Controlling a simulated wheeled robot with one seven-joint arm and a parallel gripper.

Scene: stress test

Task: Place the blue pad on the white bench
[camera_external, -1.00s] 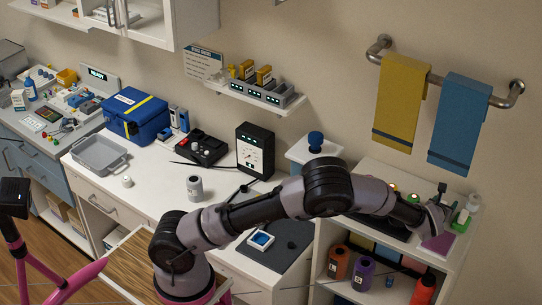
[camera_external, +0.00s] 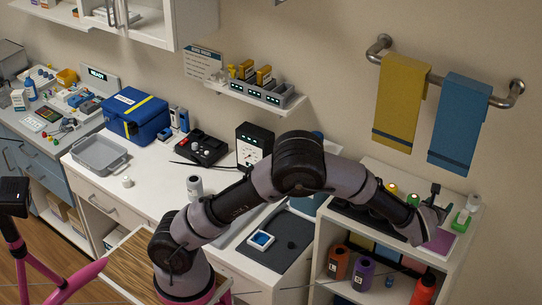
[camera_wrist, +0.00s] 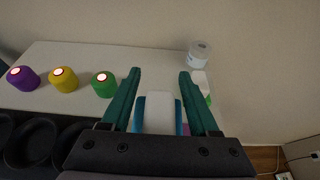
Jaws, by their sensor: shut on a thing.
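My gripper (camera_wrist: 159,75) is over the white shelf unit at the right, also seen in the outside view (camera_external: 434,208). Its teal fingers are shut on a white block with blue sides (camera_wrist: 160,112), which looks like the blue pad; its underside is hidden. The outside view does not show the held pad clearly. The white bench (camera_external: 158,192) runs along the wall, left of the shelf unit and far from my gripper. A purple flat piece (camera_external: 439,242) lies on the shelf top close to my gripper.
A green piece with a white top (camera_external: 462,218) and a white jar (camera_wrist: 200,52) stand near my gripper. Purple, yellow (camera_wrist: 64,79) and green pots line the shelf top. The bench carries a grey tray (camera_external: 100,154), blue case (camera_external: 135,117), grey can (camera_external: 194,187) and black meter (camera_external: 252,146).

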